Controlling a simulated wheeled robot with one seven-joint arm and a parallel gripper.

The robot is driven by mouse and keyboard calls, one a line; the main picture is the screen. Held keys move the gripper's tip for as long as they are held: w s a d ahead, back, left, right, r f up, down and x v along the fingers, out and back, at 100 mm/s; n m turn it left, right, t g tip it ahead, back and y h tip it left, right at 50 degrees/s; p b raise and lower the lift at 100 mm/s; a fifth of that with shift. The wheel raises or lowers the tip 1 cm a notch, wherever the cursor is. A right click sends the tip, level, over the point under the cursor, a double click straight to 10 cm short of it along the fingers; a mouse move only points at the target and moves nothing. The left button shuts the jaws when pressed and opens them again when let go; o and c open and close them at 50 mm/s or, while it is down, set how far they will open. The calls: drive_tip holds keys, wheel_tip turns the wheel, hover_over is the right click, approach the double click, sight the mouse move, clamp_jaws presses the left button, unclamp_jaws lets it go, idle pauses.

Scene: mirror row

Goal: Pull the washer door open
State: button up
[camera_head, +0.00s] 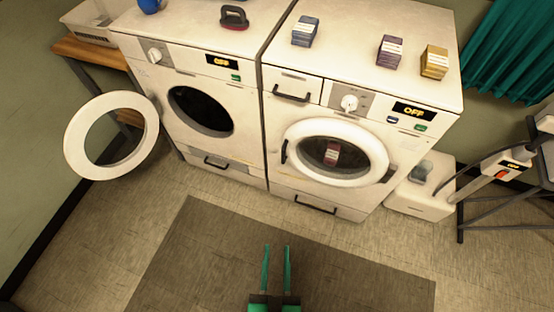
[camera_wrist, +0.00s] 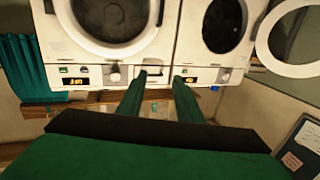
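The right machine (camera_head: 300,193) has a drawer at its upper left, so it looks like the washer. Its round white-rimmed door (camera_head: 375,154) looks shut, with a dark handle (camera_head: 284,151) on the left of the rim. Something small with a purplish label shows behind the glass. The wrist view is upside down; the door (camera_wrist: 68,28) is at its upper left, with the handle (camera_wrist: 160,12) beside it. My gripper (camera_head: 277,248) is open and empty, with its green fingers apart over the mat, well short of the door. The fingers also show in the wrist view (camera_wrist: 160,78).
The left machine (camera_head: 250,120) has its ring door (camera_head: 75,160) swung wide open. Boxes (camera_head: 305,31) and a dark-handled brush-like item (camera_head: 233,17) sit on top. A white unit (camera_head: 410,205) and a dark metal frame (camera_head: 460,220) stand right. The mat (camera_head: 200,260) is clear.

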drive_tip(key=w+a+f+m+t+h, duration=0.1)
drive_tip(key=w+f+m+h, duration=0.1)
drive_tip(key=w+f, duration=0.45)
drive_tip(key=w+f+m+h, duration=0.1)
drive_tip(key=w+f+h, duration=0.15)
drive_tip(key=w, duration=0.75)
drive_tip(key=m+g+h, duration=0.2)
drive_tip(key=g+h, duration=0.1)
drive_tip(key=h, duration=0.1)
approach(282, 157)
drive_tip(key=x, duration=0.7)
drive_tip(key=shift+w+f, duration=0.15)
drive_tip(key=shift+w, duration=0.05)
drive_tip(key=shift+w+d+h, duration=0.25)
drive_tip(key=shift+w+d, duration=0.2)
drive_tip(key=shift+d, duration=0.05)
clamp_jaws()
